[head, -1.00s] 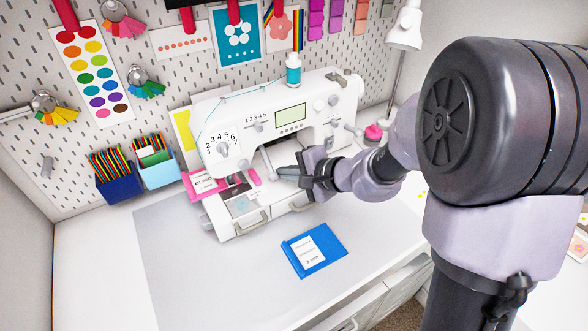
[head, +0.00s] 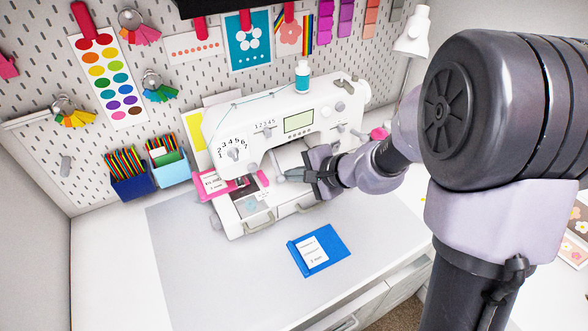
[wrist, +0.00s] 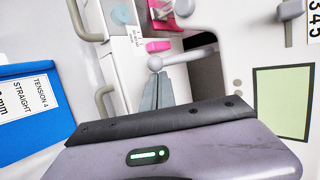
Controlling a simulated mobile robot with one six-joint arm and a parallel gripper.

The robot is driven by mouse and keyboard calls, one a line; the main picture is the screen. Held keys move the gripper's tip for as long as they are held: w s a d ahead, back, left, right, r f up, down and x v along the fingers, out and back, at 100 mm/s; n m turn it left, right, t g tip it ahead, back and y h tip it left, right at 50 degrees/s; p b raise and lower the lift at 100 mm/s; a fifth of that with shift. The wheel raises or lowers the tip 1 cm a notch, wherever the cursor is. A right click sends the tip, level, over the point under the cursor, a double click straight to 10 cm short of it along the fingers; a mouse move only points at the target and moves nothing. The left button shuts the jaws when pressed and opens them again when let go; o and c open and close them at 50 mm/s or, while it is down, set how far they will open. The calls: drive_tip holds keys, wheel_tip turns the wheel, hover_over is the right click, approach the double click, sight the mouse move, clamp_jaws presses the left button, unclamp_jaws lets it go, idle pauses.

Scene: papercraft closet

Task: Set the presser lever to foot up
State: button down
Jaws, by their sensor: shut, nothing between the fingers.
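The white sewing machine (head: 258,135) stands on the desk against the pegboard. In the wrist view its presser lever (wrist: 183,57) is a grey bar with a round knob at its free end. The bar runs from the machine's recess to the knob just past my fingertips. My gripper (wrist: 157,82) is shut and empty, its tips very close to the knob; I cannot tell whether they touch. In the head view my gripper (head: 284,176) is in front of the machine's open middle, and the lever is hard to make out there. The presser foot is too small to judge.
A blue card holder (head: 335,252) lies on the grey mat (head: 215,285) in front of the machine. A pink card (head: 212,184) is at the needle end. Pencil cups (head: 132,186) stand at the left. The mat's front is clear.

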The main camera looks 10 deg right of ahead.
drive_tip(key=shift+r+p, duration=0.3)
drive_tip(key=r+g+p, duration=0.1)
drive_tip(key=r+p, duration=0.1)
drive_tip(key=p, duration=0.4)
drive_tip(key=s+r+g+h+p, duration=0.1)
drive_tip(key=p, duration=0.5)
drive_tip(key=shift+d+r+g, duration=0.15)
drive_tip(key=shift+r+g, duration=0.2)
drive_tip(key=shift+g, duration=0.05)
drive_tip(key=r+g+h+p, duration=0.1)
drive_tip(key=g+p, duration=0.1)
drive_tip(key=p, duration=0.7)
drive_tip(key=shift+m, duration=0.4)
drive_tip(key=shift+r+p, duration=0.35)
drive_tip(key=shift+r, duration=0.35)
